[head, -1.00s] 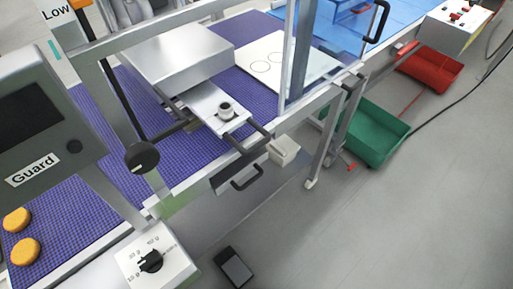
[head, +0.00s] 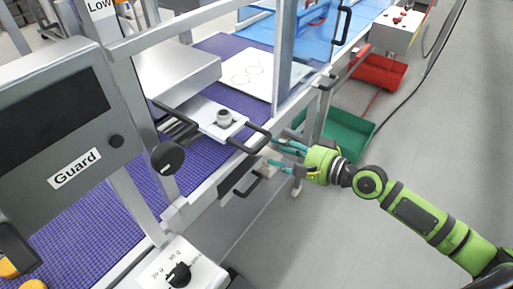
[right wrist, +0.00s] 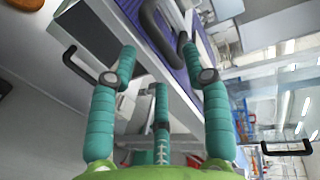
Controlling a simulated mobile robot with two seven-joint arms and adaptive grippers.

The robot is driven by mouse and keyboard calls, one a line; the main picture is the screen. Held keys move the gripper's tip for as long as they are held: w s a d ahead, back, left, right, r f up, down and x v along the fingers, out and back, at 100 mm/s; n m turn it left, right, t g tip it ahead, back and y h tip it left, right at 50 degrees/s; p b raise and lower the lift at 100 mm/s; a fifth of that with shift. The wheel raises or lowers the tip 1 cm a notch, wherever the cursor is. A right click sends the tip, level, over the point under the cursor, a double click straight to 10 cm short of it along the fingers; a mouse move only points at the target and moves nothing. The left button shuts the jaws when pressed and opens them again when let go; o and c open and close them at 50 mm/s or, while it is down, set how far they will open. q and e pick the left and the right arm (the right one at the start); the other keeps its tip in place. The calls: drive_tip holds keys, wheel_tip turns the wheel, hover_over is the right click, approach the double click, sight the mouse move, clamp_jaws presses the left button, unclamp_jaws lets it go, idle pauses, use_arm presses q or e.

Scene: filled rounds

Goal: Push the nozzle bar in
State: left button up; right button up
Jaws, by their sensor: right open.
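The nozzle bar is a pale flat plate (head: 205,118) with a short round nozzle (head: 224,117) on it and a black loop handle (head: 254,139) at its near end. It sticks out from under a grey box-shaped housing (head: 170,68), over the purple belt. My right gripper (head: 275,155), with teal fingers, is open and empty just right of and below that handle. In the right wrist view, the black handle (right wrist: 152,30) shows beyond and between the open fingertips (right wrist: 160,60); I see no contact. My left gripper is not in view.
A lower drawer handle (head: 242,182) sits below the belt edge. A grey Guard panel (head: 65,125) and a black knob (head: 168,157) stand at left. Green (head: 345,135) and red (head: 380,72) bins are beyond my arm.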

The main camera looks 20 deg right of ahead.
sight(263, 146)
drive_tip(key=p+x, duration=0.1)
drive_tip(key=x, duration=0.5)
drive_tip(key=shift+w, duration=0.15)
drive_tip(key=shift+f, duration=0.1)
drive_tip(key=shift+c, duration=0.4)
clamp_jaws()
